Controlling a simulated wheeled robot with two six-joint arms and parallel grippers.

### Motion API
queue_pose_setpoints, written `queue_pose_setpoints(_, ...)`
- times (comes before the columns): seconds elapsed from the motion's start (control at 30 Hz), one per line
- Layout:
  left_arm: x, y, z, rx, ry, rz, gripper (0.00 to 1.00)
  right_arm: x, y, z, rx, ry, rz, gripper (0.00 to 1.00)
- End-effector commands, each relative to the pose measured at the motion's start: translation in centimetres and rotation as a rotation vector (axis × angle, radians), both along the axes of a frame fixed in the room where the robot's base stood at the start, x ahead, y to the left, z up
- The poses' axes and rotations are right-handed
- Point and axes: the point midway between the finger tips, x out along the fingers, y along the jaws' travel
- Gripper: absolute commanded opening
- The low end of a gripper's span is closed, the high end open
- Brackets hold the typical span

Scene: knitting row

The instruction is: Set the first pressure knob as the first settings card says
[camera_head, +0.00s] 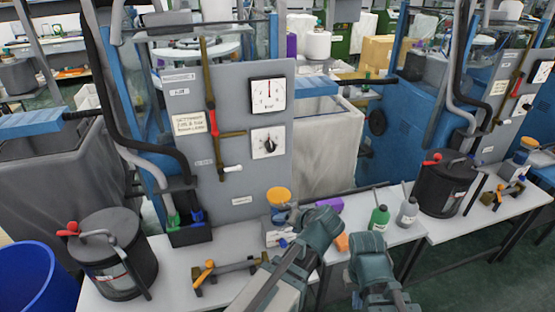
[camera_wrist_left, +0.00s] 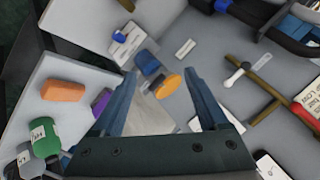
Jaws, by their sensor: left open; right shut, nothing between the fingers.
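The first pressure knob (camera_head: 268,143) is a dark knob on a white dial, low on the grey panel of the near machine. A round-scaled gauge (camera_head: 267,96) is above it. The cream first settings card (camera_head: 188,124) is on the panel's left; its writing is too small to read. In the left wrist view the card (camera_wrist_left: 308,101) is at the right edge, and a white dial (camera_wrist_left: 203,124) is partly hidden by a finger. My left gripper (camera_head: 283,213) is open and empty, below the knob and apart from it. My right gripper (camera_head: 367,246) is shut and empty.
An orange-topped container (camera_head: 278,197) stands close to my left gripper. A green bottle (camera_head: 379,217), a grey bottle (camera_head: 408,212) and a purple block (camera_head: 329,203) are to the right. A dark lidded pot (camera_head: 112,255) stands left. A red-handled brass lever (camera_head: 211,120) crosses the panel.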

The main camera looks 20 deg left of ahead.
Motion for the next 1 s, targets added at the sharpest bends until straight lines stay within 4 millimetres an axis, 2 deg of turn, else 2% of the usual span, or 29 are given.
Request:
queue_pose_setpoints(0.03, 2.6, 1.6, -0.1, 0.072, -0.108, 0.011, 0.77, 0.0, 0.0, -2.1, 0.0, 0.0, 0.0, 0.0)
queue_pose_setpoints(0.1, 5.4, 3.3, 1.7, 0.167, -0.251, 0.004, 0.77, 0.0, 0.0, -3.4, 0.0, 0.0, 0.0, 0.0)
queue_pose_setpoints(0.2, 8.5, 4.7, 4.3, 0.279, -0.418, -0.032, 0.77, 0.0, 0.0, -4.8, 0.0, 0.0, 0.0, 0.0)
queue_pose_setpoints(0.3, 10.6, 5.1, 6.3, 0.361, -0.535, -0.083, 0.77, 0.0, 0.0, -5.8, 0.0, 0.0, 0.0, 0.0)
queue_pose_setpoints(0.43, 12.2, 5.0, 8.0, 0.427, -0.621, -0.139, 0.77, 0.0, 0.0, -6.6, 0.0, 0.0, 0.0, 0.0)
queue_pose_setpoints(0.6, 12.9, 4.7, 8.9, 0.458, -0.66, -0.173, 0.77, 0.0, 0.0, -6.8, 0.0, 0.0, 0.0, 0.0)
queue_pose_setpoints(0.83, 13.1, 4.7, 9.0, 0.459, -0.661, -0.174, 0.77, 0.0, 0.0, -6.7, 0.0, 0.0, 0.0, 0.0)
queue_pose_setpoints(1.0, 14.0, 4.7, 9.0, 0.459, -0.66, -0.174, 0.77, 0.0, 0.0, -6.7, 0.0, 0.0, 0.0, 0.0)
